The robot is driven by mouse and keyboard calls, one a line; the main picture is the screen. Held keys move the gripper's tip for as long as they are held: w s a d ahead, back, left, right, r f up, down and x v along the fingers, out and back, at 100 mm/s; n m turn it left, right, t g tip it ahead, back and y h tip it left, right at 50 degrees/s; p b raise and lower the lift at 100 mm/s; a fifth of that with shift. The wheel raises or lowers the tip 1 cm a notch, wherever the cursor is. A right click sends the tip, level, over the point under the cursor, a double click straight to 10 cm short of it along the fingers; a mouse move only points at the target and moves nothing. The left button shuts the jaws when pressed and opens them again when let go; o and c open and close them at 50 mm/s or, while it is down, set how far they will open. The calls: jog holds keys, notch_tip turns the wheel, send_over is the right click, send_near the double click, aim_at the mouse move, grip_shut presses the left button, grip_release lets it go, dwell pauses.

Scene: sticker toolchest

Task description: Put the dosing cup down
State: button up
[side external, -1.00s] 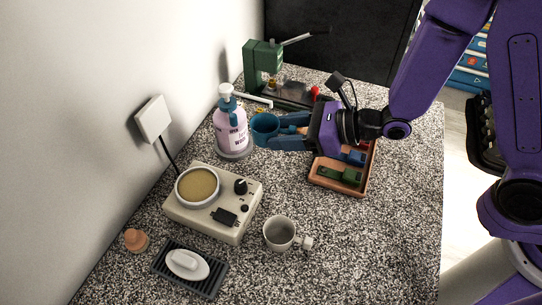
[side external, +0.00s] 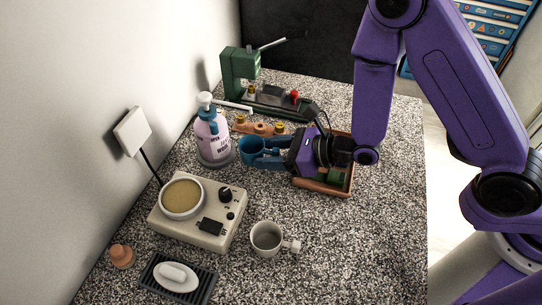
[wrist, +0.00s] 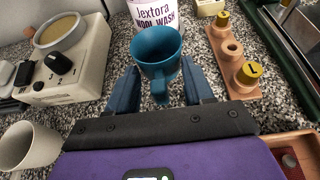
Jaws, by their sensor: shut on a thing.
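The dosing cup is a blue cup (side external: 251,151) with a handle, roughly upright and just right of the wool wash bottle (side external: 213,139). My gripper (side external: 271,158) is shut on the cup's handle. In the wrist view, the cup (wrist: 156,46) opens upward and looks empty, with its handle between the two blue fingers (wrist: 162,88). The bottle (wrist: 139,14) stands behind it. I cannot tell whether the cup's base touches the speckled counter (side external: 330,240).
A wooden block with yellow-topped pegs (side external: 260,128) lies behind the cup. An orange-brown tray (side external: 325,190) sits under my wrist. A beige hotplate (side external: 228,222) with a dish, a grey mug (side external: 266,237) and a soap tray (side external: 208,285) are nearer. Open counter lies between bottle, hotplate and mug.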

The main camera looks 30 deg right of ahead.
jog(key=shift+f, duration=0.9)
jog(key=o, duration=1.1)
jog(key=shift+f, duration=0.1)
jog(key=shift+c, duration=0.2)
jog(key=shift+d, duration=0.1)
jog(key=shift+v, duration=1.95)
